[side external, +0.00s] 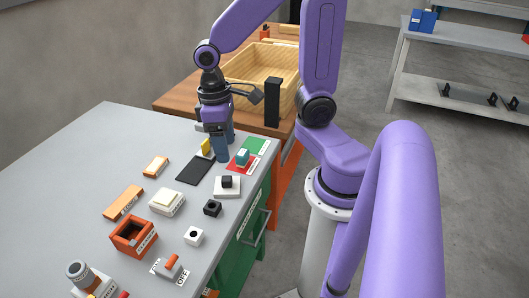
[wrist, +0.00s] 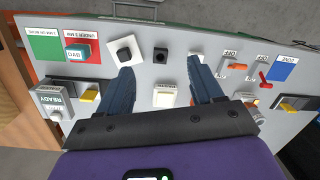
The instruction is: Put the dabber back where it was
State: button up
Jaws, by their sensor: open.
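The dabber appears to be the small teal block (side external: 242,157) with a pale base, standing on the red part of a red and green card. In the wrist view the teal block (wrist: 80,52) carries the letters "DAB" and sits on the red zone at upper left. My gripper (side external: 226,150) is at the far end of the bench, left of the teal block in the side view and apart from it. In the wrist view my gripper (wrist: 161,68) has its blue fingers spread wide, with nothing held between them. The teal block lies outside the left finger.
The green zone (wrist: 43,45) beside the red is bare. A white plate with a black block (side external: 227,186), a black holed cube (side external: 212,208), a white holed cube (side external: 194,236) and an orange box (side external: 134,236) stand nearby. A dark pad (side external: 195,170) lies flat.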

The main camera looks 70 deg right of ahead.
jog(key=s+a+r+n+t, duration=0.1)
jog(key=s+a+r+n, duration=0.1)
jog(key=s+n, duration=0.7)
jog(key=shift+s+a, duration=0.55)
jog(key=shift+s, duration=0.35)
